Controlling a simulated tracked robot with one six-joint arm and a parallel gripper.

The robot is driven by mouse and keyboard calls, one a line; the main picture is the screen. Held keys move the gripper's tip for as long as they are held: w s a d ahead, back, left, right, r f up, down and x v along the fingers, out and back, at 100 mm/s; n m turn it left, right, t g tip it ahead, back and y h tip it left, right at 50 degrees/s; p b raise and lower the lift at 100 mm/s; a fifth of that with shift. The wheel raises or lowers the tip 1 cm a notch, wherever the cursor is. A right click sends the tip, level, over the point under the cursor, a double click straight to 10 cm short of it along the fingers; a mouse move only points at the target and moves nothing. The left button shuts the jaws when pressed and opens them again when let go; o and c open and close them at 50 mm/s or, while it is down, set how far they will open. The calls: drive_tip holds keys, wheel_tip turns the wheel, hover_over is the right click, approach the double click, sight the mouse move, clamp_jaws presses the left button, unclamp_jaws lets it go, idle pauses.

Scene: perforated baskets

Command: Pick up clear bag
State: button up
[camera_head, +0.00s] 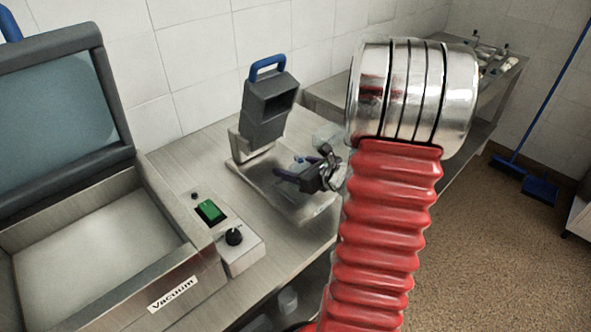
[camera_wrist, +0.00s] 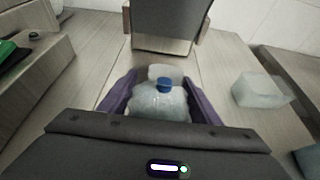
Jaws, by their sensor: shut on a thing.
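A clear bag (camera_wrist: 150,103) with a small blue part on it sits between the two purple fingers of my gripper (camera_wrist: 160,88) in the wrist view. The fingers are shut on it from both sides. In the head view my gripper (camera_head: 312,174) is low over the steel bench, in front of a grey device. The bag is hard to make out there, and my red arm hides the area to the right. I cannot tell whether the bag touches the bench.
A grey device (camera_head: 268,97) with a blue handle stands just behind. An open vacuum machine (camera_head: 178,283) and a control box (camera_head: 238,253) are at the left. A pale translucent block (camera_wrist: 257,92) lies right of the bag in the wrist view.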

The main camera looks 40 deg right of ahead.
wheel_tip(320, 180, up, 10)
idle(0.6)
drive_tip(key=shift+s+f, duration=0.1)
drive_tip(key=shift+f, duration=0.05)
idle(0.6)
